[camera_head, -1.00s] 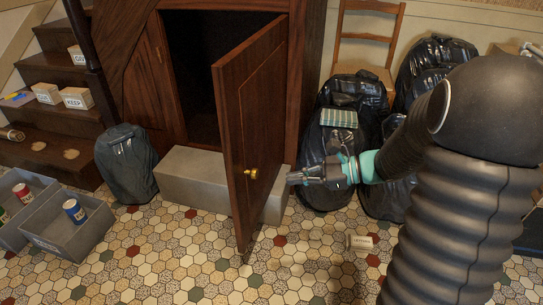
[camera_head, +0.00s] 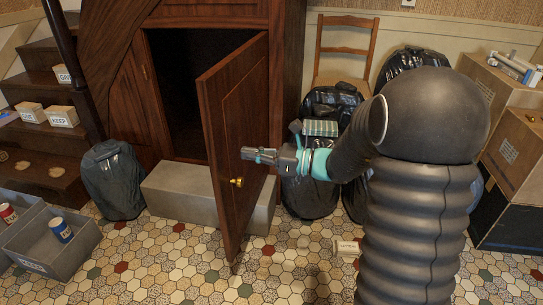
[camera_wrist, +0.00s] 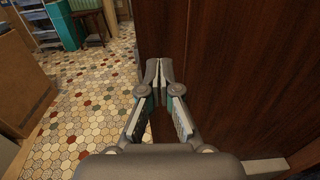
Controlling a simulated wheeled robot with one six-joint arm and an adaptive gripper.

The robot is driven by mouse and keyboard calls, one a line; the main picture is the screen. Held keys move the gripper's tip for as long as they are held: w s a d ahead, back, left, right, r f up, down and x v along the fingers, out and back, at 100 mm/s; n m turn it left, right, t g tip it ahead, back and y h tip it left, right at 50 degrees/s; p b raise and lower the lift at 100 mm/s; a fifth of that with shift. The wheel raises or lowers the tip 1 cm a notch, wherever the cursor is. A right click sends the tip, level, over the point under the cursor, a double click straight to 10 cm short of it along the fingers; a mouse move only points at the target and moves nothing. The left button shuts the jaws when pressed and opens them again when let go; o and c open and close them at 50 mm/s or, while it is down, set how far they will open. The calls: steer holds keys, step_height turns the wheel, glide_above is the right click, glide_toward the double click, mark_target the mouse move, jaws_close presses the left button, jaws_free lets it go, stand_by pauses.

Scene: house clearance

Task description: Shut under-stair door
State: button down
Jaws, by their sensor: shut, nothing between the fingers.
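The under-stair door (camera_head: 240,140) is dark wood with a small brass knob (camera_head: 237,182). It stands open, swung out from the dark opening (camera_head: 178,90) under the stairs. My gripper (camera_head: 250,155) is shut and empty, on the right side of the door, just above the knob. In the wrist view, its closed fingertips (camera_wrist: 159,70) are close to the door panel (camera_wrist: 240,70). I cannot tell whether they touch it.
A long grey box (camera_head: 185,192) lies along the opening's foot, passing behind the door. A dark bag (camera_head: 112,180) stands left of it. Black bags (camera_head: 312,198) and a chair (camera_head: 345,60) stand at right.

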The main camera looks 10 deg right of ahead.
mark_target(221, 150)
steer(key=shift+x, duration=2.65)
